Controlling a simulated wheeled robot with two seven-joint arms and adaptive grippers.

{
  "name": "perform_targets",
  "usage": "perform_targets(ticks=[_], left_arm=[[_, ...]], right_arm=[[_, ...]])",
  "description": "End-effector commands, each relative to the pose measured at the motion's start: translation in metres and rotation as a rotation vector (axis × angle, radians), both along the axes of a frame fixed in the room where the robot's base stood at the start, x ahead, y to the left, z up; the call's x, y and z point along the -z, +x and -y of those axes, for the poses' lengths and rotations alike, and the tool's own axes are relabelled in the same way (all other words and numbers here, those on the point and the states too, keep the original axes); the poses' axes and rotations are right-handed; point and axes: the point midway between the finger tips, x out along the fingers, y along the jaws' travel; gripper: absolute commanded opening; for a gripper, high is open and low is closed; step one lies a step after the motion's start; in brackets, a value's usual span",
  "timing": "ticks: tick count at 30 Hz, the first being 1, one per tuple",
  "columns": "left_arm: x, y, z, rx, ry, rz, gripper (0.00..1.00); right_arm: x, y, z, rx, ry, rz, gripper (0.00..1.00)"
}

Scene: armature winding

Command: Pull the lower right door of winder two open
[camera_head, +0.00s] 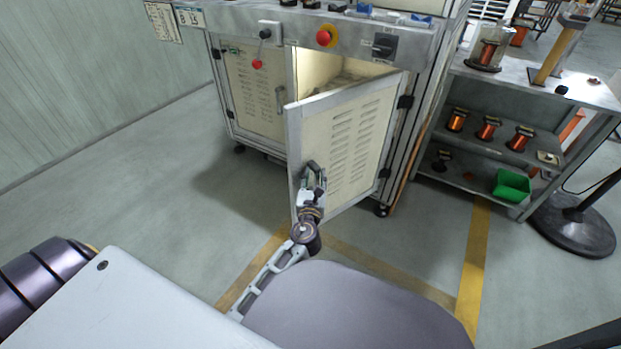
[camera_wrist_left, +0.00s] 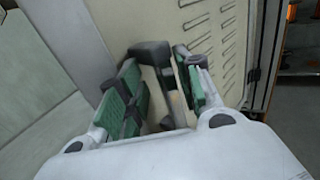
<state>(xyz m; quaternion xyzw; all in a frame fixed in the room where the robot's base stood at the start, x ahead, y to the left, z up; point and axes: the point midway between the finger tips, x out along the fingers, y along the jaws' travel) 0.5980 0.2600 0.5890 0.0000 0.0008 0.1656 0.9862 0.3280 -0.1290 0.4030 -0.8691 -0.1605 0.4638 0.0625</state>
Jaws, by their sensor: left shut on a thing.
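The lower right door (camera_head: 352,130) of the winder cabinet is a cream louvred panel in a grey frame. It stands partly open, swung out toward me on its right-side hinges, with the lit inside (camera_head: 335,70) showing above it. My left gripper (camera_head: 313,176) is at the door's free left edge, shut on the door handle. In the left wrist view, the dark handle (camera_wrist_left: 158,65) stands between the green-padded fingers (camera_wrist_left: 160,92), with the louvred door (camera_wrist_left: 215,30) behind. The fingers partly hide the handle. My right gripper is not in view.
The lower left door (camera_head: 255,95) is closed. A red button (camera_head: 324,38) and switches sit on the panel above. A shelf with copper spools (camera_head: 488,129) and a green bin (camera_head: 511,185) stands to the right, near a round black base (camera_head: 572,225). Floor left of the cabinet is clear.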

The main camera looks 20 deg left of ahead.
Motion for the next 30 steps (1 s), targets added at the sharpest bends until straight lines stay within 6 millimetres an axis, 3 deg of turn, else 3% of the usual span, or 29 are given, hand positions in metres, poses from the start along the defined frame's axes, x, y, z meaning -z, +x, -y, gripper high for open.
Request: perform_targets(ticks=[1, 14, 15, 22, 30], left_arm=[[-0.006, 0.006, 0.02, 0.044, -0.003, 0.013, 0.0], [-0.0052, 0.0061, 0.0212, 0.04, -0.003, 0.012, 0.0], [-0.0051, 0.006, 0.0211, 0.04, -0.004, 0.011, 0.37], [-0.0054, 0.0058, 0.0206, 0.04, -0.004, 0.012, 0.51], [-0.0058, 0.0055, 0.0204, 0.04, -0.003, 0.013, 0.5]], right_arm=[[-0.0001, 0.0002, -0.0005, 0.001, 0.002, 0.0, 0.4], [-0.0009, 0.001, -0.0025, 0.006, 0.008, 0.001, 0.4], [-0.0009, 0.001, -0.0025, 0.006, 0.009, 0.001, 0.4], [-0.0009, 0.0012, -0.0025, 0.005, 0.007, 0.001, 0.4], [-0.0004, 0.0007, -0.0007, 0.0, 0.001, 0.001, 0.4]])
